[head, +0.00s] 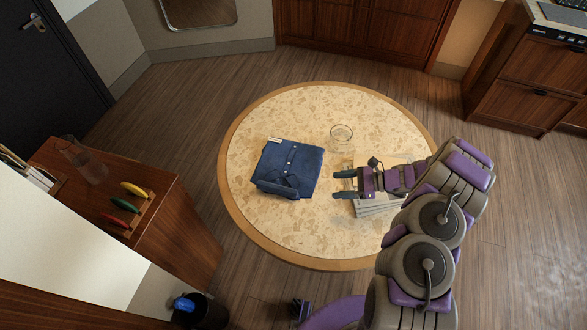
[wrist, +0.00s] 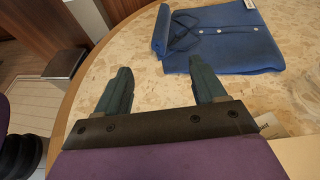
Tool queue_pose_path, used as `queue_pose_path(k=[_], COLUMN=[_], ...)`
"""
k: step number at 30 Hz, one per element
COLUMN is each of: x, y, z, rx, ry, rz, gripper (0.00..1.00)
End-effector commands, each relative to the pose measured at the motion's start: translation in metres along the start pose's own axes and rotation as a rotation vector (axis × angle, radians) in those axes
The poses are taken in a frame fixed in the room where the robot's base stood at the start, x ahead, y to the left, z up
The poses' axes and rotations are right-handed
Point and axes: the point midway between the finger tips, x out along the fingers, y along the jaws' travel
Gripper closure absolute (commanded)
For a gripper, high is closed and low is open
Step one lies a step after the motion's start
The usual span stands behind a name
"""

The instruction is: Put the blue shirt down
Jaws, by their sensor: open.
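The blue shirt (head: 289,168) lies folded on the round table (head: 290,228), left of my gripper (head: 342,184). In the wrist view the shirt (wrist: 222,42) lies flat beyond the fingertips, with its buttons and a white tag showing. My gripper (wrist: 163,80) is open, with its two dark fingers spread and nothing between them. The fingertips are apart from the shirt, with bare tabletop (wrist: 150,85) between and around them.
A clear glass (head: 341,137) stands on the table behind my gripper. A stack of papers or books (head: 377,207) lies under my gripper. A wooden cabinet (head: 180,235) at the left holds a glass pitcher (head: 88,162) and a rack of coloured items. The table's front is clear.

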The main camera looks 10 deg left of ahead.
Motion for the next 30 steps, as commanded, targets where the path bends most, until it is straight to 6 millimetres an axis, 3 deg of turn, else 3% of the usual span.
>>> queue_pose_path(k=[18,30], x=[0.104,0.141], y=[0.001,0.004], z=[-0.001,0.007], rx=[0.001,0.002], ry=[-0.004,-0.005], rz=[0.002,0.006], gripper=[0.30,0.30])
